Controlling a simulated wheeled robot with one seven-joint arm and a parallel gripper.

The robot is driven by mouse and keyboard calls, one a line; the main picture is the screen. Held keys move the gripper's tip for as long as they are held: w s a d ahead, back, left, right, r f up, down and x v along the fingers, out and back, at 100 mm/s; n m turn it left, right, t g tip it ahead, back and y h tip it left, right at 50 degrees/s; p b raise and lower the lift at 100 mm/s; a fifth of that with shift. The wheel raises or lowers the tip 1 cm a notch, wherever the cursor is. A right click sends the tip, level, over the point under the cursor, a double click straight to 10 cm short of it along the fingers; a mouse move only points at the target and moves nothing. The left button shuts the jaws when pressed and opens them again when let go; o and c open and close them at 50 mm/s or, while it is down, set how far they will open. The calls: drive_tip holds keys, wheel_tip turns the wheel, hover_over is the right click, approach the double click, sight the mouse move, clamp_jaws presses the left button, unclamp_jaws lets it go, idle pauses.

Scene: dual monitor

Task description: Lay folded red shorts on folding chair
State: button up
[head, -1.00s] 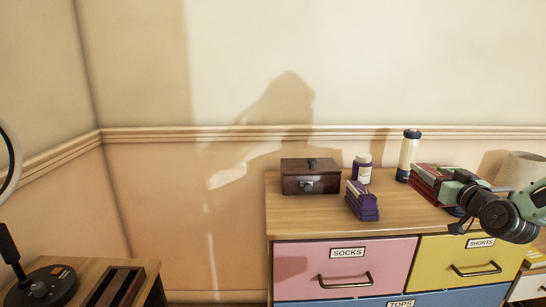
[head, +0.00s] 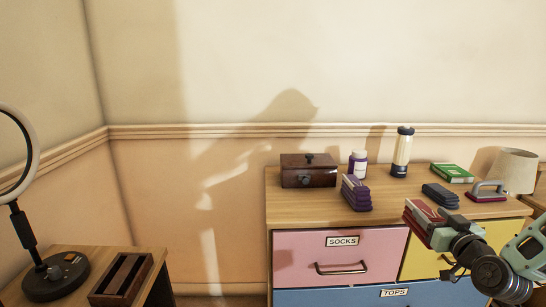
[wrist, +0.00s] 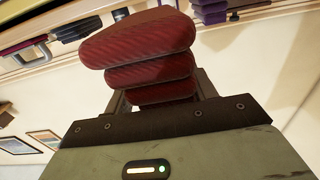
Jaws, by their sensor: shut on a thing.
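The folded red shorts (wrist: 140,50) fill the middle of the wrist view as a stack of rounded red layers, held between the fingers of my gripper (wrist: 152,105). In the head view the red shorts (head: 421,214) show at the end of my gripper (head: 432,228), in front of the dresser's front edge at the right. My gripper is shut on them. Part of the shorts is hidden by the gripper. I see no folding chair in either view.
The dresser (head: 300,210) carries a wooden box (head: 310,171), purple folded cloth (head: 356,193), bottles, dark folded cloth (head: 440,195), a green box (head: 452,173), an iron (head: 488,191) and a lamp (head: 515,170). A side table with a ring light (head: 55,275) stands at left.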

drive_tip(key=s+a+f+h, duration=0.1)
drive_tip(key=s+a+f, duration=0.3)
drive_tip(key=s+f, duration=0.5)
drive_tip(key=s+a+f, duration=0.3)
drive_tip(key=s+f, duration=0.2)
drive_tip(key=f, duration=0.8)
wheel_tip(320, 180, up, 9)
drive_tip(key=p, duration=0.8)
drive_tip(key=shift+w+a+m+p, duration=0.25)
drive_tip(key=shift+m+p, duration=0.05)
drive_tip(key=shift+p, duration=0.1)
